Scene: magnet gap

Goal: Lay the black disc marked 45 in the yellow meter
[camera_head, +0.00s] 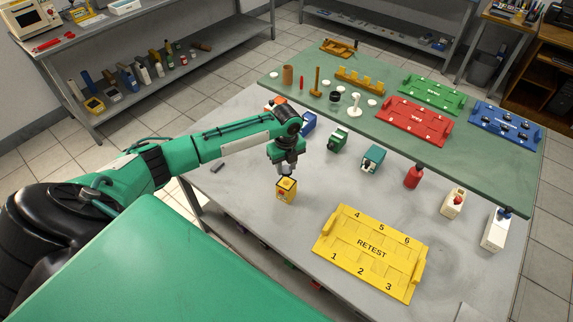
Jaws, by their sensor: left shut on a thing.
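The yellow meter (287,192) is a small yellow box standing on the grey table, left of the yellow RETEST tray. My left gripper (286,174) points down right over its top and is shut on a small dark thing, which looks like the black disc. The jaws hide most of it, and no 45 can be read. I cannot tell whether the disc touches the meter. My right gripper is not in view.
The yellow RETEST tray (400,282) lies to the right, near the front. Green (337,141), teal (372,158) and blue (309,124) boxes stand behind the meter. A red bottle (413,177) and white containers stand further right. The green mat (470,165) holds coloured trays.

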